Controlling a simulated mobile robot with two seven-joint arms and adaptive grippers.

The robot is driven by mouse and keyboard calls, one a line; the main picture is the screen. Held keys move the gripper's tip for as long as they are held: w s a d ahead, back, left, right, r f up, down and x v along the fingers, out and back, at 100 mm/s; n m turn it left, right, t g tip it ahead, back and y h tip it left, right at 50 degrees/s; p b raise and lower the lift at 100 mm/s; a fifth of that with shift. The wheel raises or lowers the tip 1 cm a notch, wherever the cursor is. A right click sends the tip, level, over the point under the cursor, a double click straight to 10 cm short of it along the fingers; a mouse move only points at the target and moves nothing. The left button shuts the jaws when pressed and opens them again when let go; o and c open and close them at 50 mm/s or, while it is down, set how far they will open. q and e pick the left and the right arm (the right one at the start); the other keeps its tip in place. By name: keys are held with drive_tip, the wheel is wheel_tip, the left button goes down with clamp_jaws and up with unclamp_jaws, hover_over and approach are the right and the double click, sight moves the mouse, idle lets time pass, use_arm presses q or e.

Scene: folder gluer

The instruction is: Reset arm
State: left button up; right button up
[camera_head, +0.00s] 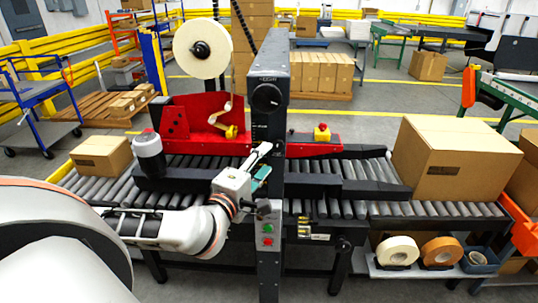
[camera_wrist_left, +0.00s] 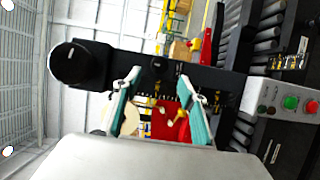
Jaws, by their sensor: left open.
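My left arm reaches in from the left in the head view. Its gripper (camera_head: 262,165) is in front of the black upright post of the folder gluer (camera_head: 270,125). In the left wrist view the two teal-padded fingers (camera_wrist_left: 160,112) stand apart with nothing between them. Behind them are the black post (camera_wrist_left: 180,75) and, farther off, the red panel (camera_wrist_left: 168,122). The control box with green and red buttons (camera_wrist_left: 288,100) is right of the fingers in that view. I cannot tell how far the fingertips are from the post. My right gripper does not show.
A small carton (camera_head: 101,157) sits on the left rollers and a large carton (camera_head: 455,158) on the right rollers. A tape roll (camera_head: 203,48) hangs above the red panel. Tape rolls (camera_head: 398,251) lie on a lower shelf. Floor in front at the left of the post is open.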

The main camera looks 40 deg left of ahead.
use_arm(q)
drive_tip(key=shift+s, duration=0.35)
drive_tip(key=shift+d, duration=0.1)
drive_tip(key=s+d+r+m+t+h, duration=0.1)
drive_tip(key=d+r+m+t+h, duration=0.1)
drive_tip(key=d+m+t+h, duration=0.45)
drive_tip(key=s+d+f+m+g+h, duration=0.3)
drive_tip(key=d+f+m+g, duration=0.1)
drive_tip(key=d+f+m, duration=0.45)
drive_tip(key=s+d+f+m+g, duration=0.1)
drive_tip(key=s+f+m+g, duration=0.15)
drive_tip(key=f, duration=0.55)
drive_tip(key=s+d+f+m+g, duration=0.15)
drive_tip(key=f+m, duration=0.25)
drive_tip(key=f, duration=0.4)
drive_tip(key=s+a+f+m+g+y, duration=0.1)
drive_tip(key=s+f+g+y, duration=0.1)
drive_tip(key=s+f, duration=0.3)
drive_tip(key=s+a+f+m+g+y, duration=0.1)
drive_tip(key=s+f+g, duration=0.3)
drive_tip(key=f, duration=1)
drive_tip(key=shift+s+a+y, duration=0.4)
drive_tip(key=shift+a+y, duration=0.3)
drive_tip(key=shift+y, duration=0.15)
